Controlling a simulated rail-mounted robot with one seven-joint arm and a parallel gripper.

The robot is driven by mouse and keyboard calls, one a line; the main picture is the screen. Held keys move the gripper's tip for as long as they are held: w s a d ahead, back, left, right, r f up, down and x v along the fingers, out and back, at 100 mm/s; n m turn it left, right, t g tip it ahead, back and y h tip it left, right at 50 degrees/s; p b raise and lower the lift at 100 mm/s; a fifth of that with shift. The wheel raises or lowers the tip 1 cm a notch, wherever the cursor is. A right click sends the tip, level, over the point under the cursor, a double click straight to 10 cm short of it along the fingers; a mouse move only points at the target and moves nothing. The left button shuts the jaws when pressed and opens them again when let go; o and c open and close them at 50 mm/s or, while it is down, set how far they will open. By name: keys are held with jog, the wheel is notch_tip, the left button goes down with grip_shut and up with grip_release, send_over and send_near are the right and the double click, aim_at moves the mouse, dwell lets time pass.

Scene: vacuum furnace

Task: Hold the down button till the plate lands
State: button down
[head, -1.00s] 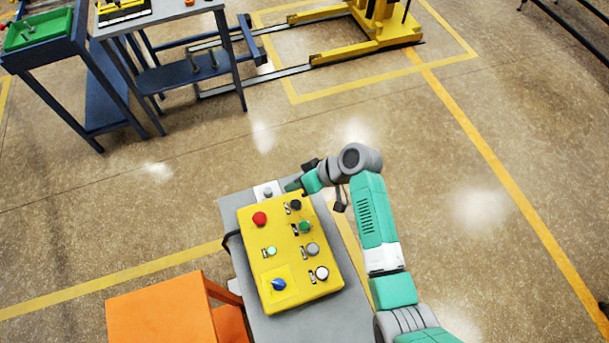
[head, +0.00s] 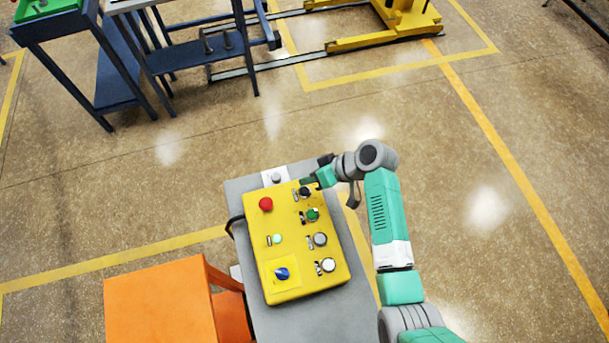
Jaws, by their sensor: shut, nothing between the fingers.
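A yellow control box (head: 265,245) lies on a grey stand. It carries a red mushroom button (head: 265,204), a black button (head: 305,193), a green button (head: 312,214), a grey button (head: 320,239), a white button (head: 328,265), a small pale green lamp (head: 277,239) and a blue selector knob (head: 282,273). Their labels are too small to read, so I cannot tell which is the down button. My gripper (head: 308,182) is shut and empty at the box's upper right corner, by the black button. I cannot tell whether it touches it. I cannot make out the plate.
The grey stand (head: 240,189) bears a small grey button on a white plate (head: 275,178) above the box. An orange cabinet (head: 160,305) stands at left. Blue-framed tables (head: 195,57) and a yellow wheeled frame (head: 405,20) on rails stand at the back. The floor between is clear.

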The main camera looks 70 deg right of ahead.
aim_at(309, 191)
jog(key=shift+f+b, duration=1.05)
jog(key=shift+f, duration=0.95)
jog(key=shift+f, duration=0.1)
jog(key=shift+f, duration=0.3)
